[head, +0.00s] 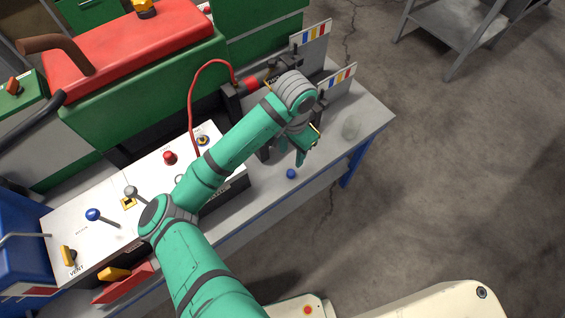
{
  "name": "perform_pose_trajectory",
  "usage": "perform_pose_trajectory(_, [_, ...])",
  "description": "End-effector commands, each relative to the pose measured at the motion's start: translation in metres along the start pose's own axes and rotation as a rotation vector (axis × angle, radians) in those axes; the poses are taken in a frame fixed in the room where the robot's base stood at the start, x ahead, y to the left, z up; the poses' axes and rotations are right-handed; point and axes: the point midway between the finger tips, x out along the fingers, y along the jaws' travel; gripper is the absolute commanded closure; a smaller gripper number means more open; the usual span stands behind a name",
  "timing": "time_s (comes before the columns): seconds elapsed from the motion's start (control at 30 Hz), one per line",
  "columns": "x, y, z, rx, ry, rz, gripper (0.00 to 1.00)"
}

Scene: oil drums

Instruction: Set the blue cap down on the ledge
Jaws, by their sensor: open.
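The blue cap (291,174) is a small round blue piece resting on the grey ledge (262,196), close to its front edge. My gripper (301,160) hangs just above and slightly to the right of the cap, pointing down. Its jaws are open and nothing shows between them. A small gap shows between the fingertips and the cap in this view. The wrist hides part of the bench behind.
A white control panel (106,236) with knobs and levers stands left of my arm. A red cable (193,100) loops behind my forearm. Grey plates with coloured stripes (312,36) stand at the back.

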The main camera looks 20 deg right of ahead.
Motion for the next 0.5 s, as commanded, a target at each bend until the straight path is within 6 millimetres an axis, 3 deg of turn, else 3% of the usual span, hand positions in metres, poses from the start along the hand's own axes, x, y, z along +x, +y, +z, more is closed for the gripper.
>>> perform_pose_trajectory(0.13, [0.0, 0.004, -0.005, 0.0, 0.018, 0.008, 0.58])
perform_pose_trajectory(0.23, [0.001, 0.017, -0.024, -0.002, 0.09, 0.036, 0.58])
perform_pose_trajectory(0.5, [-0.014, 0.077, -0.119, -0.069, 0.496, 0.182, 0.58])
